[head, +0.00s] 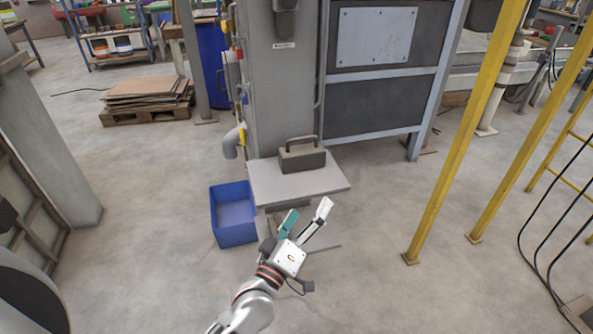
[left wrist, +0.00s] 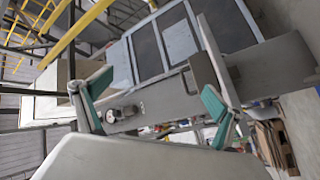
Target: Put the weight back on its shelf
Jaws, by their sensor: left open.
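The weight (head: 302,158), a dark grey-brown block with a handle on top, sits upright on a light grey shelf (head: 325,183) fixed to the front of a grey column. My left gripper (head: 306,212) is in front of and below the shelf's front edge in the head view, its two fingers apart and nothing between them. It is clear of the weight's handle. In the left wrist view the open fingers (left wrist: 155,100) frame a tilted view of the machine, with the shelf (left wrist: 218,60) seen nearly edge-on. My right gripper does not show.
A blue bin (head: 234,215) stands on the floor left of the shelf. Yellow posts (head: 465,130) stand to the right. A pallet with cardboard (head: 147,95) lies at the back left. The floor between the shelf and the yellow posts is clear.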

